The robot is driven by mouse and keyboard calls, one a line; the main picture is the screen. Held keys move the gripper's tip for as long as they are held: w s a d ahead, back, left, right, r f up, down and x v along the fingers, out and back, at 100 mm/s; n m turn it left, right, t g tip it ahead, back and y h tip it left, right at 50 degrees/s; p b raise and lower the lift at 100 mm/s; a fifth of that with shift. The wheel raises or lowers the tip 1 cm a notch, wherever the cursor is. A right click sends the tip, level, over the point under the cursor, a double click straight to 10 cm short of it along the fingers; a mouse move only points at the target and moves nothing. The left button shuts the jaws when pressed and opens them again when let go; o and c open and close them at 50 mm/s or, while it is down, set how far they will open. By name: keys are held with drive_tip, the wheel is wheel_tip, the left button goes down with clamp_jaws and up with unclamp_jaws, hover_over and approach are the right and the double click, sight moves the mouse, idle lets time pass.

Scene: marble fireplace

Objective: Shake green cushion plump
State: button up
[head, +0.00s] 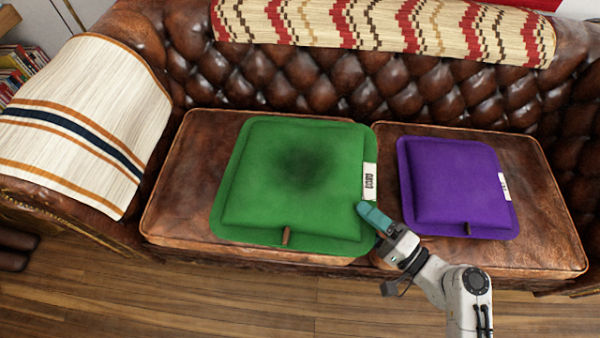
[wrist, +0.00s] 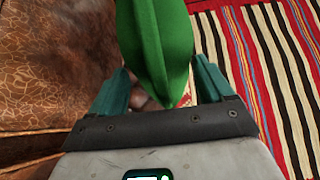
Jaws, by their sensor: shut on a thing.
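The green cushion (head: 255,185) is over the left seat of the brown leather sofa, with a dark patch at its middle. It has a white label on its right side and a small brown tab at its front edge. Whether it rests on the seat or is slightly raised, I cannot tell. My gripper (head: 367,212) is at its front right corner, with teal fingers shut on the edge. In the wrist view the green cushion (wrist: 160,45) comes between the two fingers (wrist: 158,88); the far finger is partly hidden in the head view.
A purple cushion (head: 455,185) lies on the right seat, close beside my gripper. A striped throw (head: 90,120) covers the left armrest and a zigzag blanket (head: 385,28) the backrest. Wooden floor (head: 230,305) is clear in front. A striped rug (wrist: 265,60) shows in the wrist view.

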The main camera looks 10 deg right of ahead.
wheel_tip(320, 180, up, 7)
drive_tip(key=p, duration=0.5)
drive_tip(key=shift+f+b, duration=3.1)
drive_tip(key=shift+f, duration=0.65)
wheel_tip(320, 180, up, 8)
drive_tip(key=p, duration=0.6)
drive_tip(key=shift+f, duration=0.25)
wheel_tip(320, 180, down, 8)
drive_tip(key=b, duration=0.6)
drive_tip(key=shift+r, duration=0.35)
